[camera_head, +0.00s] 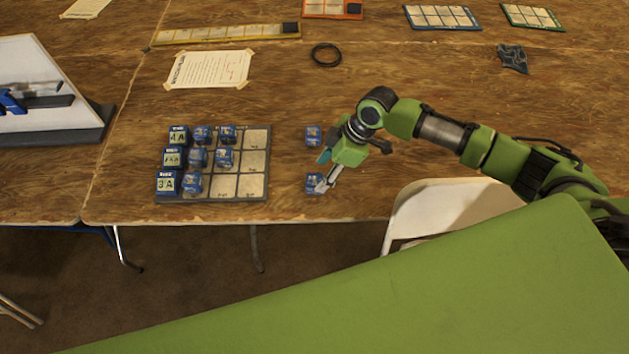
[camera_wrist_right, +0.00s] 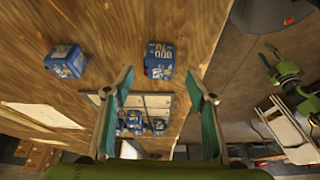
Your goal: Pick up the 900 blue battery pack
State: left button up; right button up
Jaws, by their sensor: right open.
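Two blue battery packs lie loose on the wooden table, right of the grid tray (camera_head: 254,172). The far pack (camera_head: 313,136) stands clear of my right gripper (camera_head: 321,172). The near pack (camera_head: 312,182) is close to the fingertips and partly covered by one finger. In the wrist view one pack (camera_wrist_right: 159,60) appears between the open fingers (camera_wrist_right: 160,77), beyond their tips, and another pack (camera_wrist_right: 66,61) lies to the left. Neither is held. Their printing is too small to read surely, so I cannot tell which is 900. My left gripper is out of view.
The tray holds several blue packs and labelled blocks (camera_head: 167,182) in its left columns; its right column is empty. A black ring (camera_head: 326,55) and a paper sheet (camera_head: 209,69) lie behind. A white chair (camera_head: 437,205) stands by the table's front edge.

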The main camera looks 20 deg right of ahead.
aim_at(316, 179)
jog(key=shift+p+x, duration=0.75)
jog(key=shift+x, duration=2.3)
jog(key=c, duration=1.3)
